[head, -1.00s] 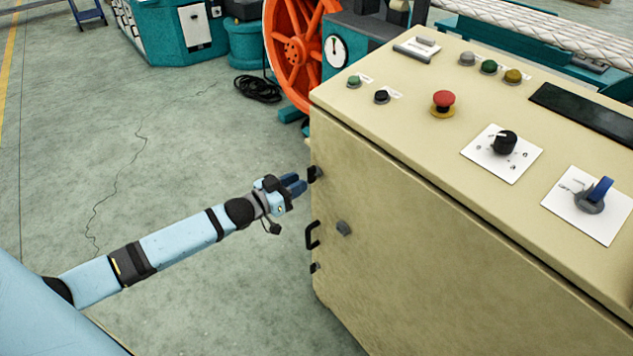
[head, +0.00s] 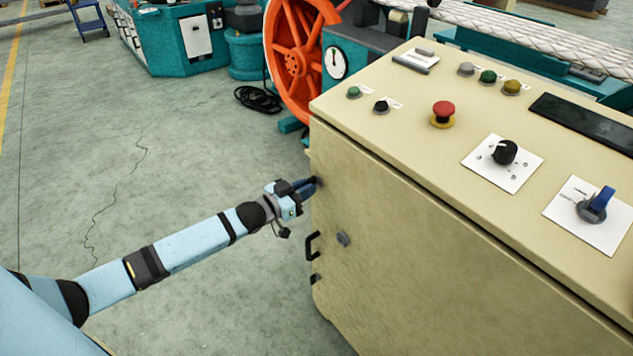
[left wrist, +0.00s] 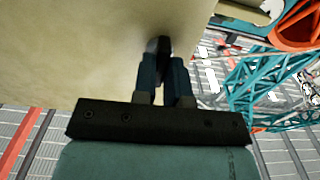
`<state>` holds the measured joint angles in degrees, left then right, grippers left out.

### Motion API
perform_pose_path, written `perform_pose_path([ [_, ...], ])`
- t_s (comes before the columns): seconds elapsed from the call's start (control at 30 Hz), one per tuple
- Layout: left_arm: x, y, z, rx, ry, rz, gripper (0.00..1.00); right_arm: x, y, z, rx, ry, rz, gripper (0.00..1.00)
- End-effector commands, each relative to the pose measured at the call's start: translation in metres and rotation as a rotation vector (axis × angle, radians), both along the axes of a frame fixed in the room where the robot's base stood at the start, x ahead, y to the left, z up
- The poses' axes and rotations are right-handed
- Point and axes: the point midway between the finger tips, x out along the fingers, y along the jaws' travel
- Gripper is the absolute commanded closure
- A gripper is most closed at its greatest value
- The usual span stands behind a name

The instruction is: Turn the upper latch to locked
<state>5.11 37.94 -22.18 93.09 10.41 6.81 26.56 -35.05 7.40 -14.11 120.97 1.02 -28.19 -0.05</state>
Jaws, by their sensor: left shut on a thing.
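The upper latch (left wrist: 164,45) is a small dark piece on the left edge of the beige cabinet's front. In the left wrist view it stands between the fingertips of my left gripper (left wrist: 161,62). In the head view my left gripper (head: 309,186) reaches the latch from the left, and its blue fingers mostly hide it. The gripper is shut on the latch. The lower latch (head: 315,279) is a small dark piece further down the same edge. My right gripper is not in view.
A black door handle (head: 312,245) and a grey lock (head: 343,239) sit below the gripper on the cabinet (head: 420,250). The cabinet's top has buttons, a red stop button (head: 443,113) and switches. An orange wheel (head: 297,60) stands behind. Floor to the left is clear.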

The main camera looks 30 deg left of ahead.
Motion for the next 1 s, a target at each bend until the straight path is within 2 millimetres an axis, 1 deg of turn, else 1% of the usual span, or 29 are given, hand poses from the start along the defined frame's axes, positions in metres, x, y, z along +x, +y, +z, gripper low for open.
perform_pose_path([
  [0.17,0.0,0.0,0.002,-0.032,0.014,0.0,1.0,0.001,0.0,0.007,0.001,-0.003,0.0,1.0],
  [0.3,0.0,0.0,0.004,-0.153,0.064,0.0,1.0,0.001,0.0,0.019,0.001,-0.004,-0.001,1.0],
  [0.43,0.0,0.0,0.003,-0.27,0.113,0.0,1.0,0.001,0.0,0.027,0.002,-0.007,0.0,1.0],
  [0.57,0.0,0.0,0.001,-0.324,0.134,0.0,1.0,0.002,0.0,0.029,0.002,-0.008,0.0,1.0],
  [0.83,0.0,0.0,0.001,-0.337,0.138,0.0,1.0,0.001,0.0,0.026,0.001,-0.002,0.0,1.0],
  [0.93,0.0,0.0,0.003,-0.425,0.177,0.0,1.0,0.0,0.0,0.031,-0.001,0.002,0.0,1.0],
  [1.0,0.0,0.0,0.003,-0.524,0.218,0.0,1.0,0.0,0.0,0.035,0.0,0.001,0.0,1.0],
])
